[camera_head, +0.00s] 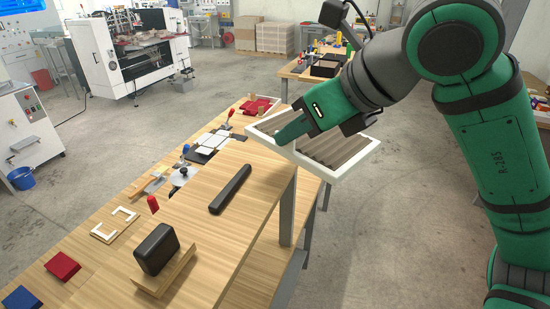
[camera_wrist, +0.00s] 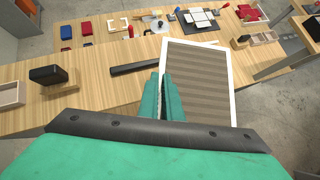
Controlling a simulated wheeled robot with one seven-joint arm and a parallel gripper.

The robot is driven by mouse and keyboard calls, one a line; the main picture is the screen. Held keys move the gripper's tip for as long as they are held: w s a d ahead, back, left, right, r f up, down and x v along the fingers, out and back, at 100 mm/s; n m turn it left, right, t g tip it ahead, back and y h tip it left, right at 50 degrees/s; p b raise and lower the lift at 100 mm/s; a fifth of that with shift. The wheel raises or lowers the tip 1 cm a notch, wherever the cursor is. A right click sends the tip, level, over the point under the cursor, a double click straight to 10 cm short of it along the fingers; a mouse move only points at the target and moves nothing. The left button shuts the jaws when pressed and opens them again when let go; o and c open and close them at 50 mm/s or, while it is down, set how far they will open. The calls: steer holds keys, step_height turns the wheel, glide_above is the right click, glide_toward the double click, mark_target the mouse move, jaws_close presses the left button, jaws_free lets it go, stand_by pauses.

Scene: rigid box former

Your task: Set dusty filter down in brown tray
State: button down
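The dusty filter (camera_head: 335,150) is a flat panel with a white frame and grey-brown pleats. My gripper (camera_head: 284,137) is shut on one edge of its frame and holds it tilted, over the right edge of the wooden bench in the head view. In the wrist view the filter (camera_wrist: 200,82) extends up and right from my gripper (camera_wrist: 165,92), whose fingers close around its left frame edge. I cannot tell for certain which container is the brown tray; a light wooden tray (camera_wrist: 10,96) shows at the left edge of the wrist view.
A second table (camera_head: 292,72) stands behind. Bench surface around the black bar is clear.

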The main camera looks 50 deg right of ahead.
steer(key=w+d+f, duration=0.1)
steer(key=w+f, duration=0.1)
steer(key=w+d+f, duration=0.1)
steer(key=f, duration=0.1)
steer(key=w+d+f, duration=0.1)
steer(key=w+f, duration=0.1)
steer(key=shift+w, duration=0.3)
steer(key=shift+w+d+f, duration=0.1)
steer(key=shift+f, duration=0.85)
steer(key=shift+w+d+f, duration=0.1)
steer(key=shift+f, duration=0.8)
steer(key=shift+f, duration=0.1)
steer(key=c, duration=1.9)
jaws_free()
steer(key=shift+c, duration=0.2)
